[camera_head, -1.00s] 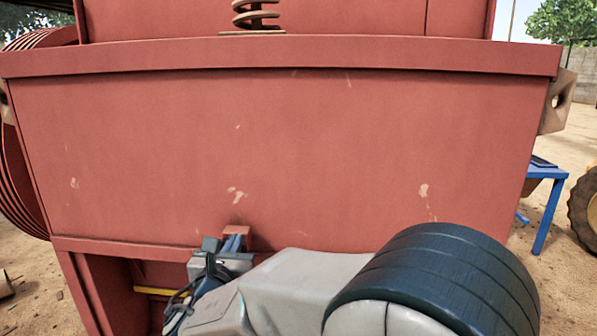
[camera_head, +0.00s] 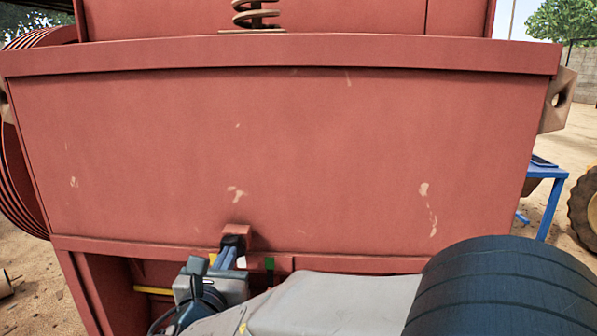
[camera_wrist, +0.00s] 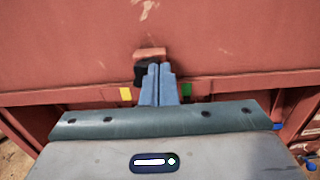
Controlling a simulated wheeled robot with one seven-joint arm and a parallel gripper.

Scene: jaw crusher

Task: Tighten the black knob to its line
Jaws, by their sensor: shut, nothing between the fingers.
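The black knob (camera_head: 232,241) sits under a small red bracket (camera_head: 243,230) on the lower edge of the red crusher panel. In the wrist view the knob (camera_wrist: 140,73) is partly hidden behind my fingertips. My gripper (camera_head: 228,257) is shut with its blue-grey fingers together and empty. Its tips (camera_wrist: 160,68) are just in front of the knob and bracket; I cannot tell whether they touch. A yellow mark (camera_wrist: 126,94) is left of the fingers and a green mark (camera_wrist: 187,89) is right of them. I cannot make out a line on the knob.
The large red panel (camera_head: 330,150) fills the view ahead. Below its lower lip is a dark recess with a yellow bar (camera_head: 152,290). A coil spring (camera_head: 256,14) is above. A blue table (camera_head: 550,172) and a tyre (camera_head: 585,212) stand at the far right.

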